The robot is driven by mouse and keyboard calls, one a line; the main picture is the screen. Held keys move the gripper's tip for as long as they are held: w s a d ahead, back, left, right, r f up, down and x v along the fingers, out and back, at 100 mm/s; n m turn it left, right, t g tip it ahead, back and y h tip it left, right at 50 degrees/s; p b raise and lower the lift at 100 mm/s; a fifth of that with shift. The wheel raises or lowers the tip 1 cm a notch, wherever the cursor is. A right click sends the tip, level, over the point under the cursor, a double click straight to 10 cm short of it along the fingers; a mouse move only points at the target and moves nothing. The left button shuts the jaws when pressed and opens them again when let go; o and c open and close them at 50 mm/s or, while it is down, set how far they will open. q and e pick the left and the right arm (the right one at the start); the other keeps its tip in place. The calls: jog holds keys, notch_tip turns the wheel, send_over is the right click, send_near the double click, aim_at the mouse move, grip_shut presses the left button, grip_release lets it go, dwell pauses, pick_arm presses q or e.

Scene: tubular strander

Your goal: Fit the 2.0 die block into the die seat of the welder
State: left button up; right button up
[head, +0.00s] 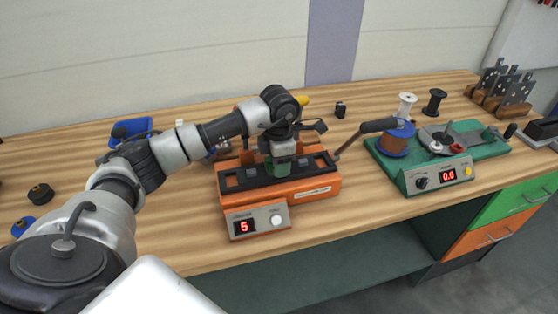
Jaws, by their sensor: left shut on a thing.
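The orange welder (315,190) stands on the wooden bench in the middle of the view, with a black top and a front display reading 5. My left gripper (280,150) reaches over it from the left, pointing down. It is shut on a small green die block (281,166), held at the middle of the welder's top. The gripper hides the block's upper part, and I cannot read its marking. The die seat is hidden under the block and gripper, so I cannot tell whether the block touches it. My right gripper is not in view.
A lever with a dark handle (378,125) rises at the welder's right. A green machine (440,178) with a copper-coloured spool (397,143) stands further right. A blue bin (131,128) is behind my left arm.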

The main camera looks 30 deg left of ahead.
pick_arm(q)
jog(key=shift+f, duration=0.1)
jog(key=o, duration=1.3)
notch_tip(320, 180, up, 12)
jog(key=shift+r+b, duration=0.15)
jog(key=shift+b, duration=0.55)
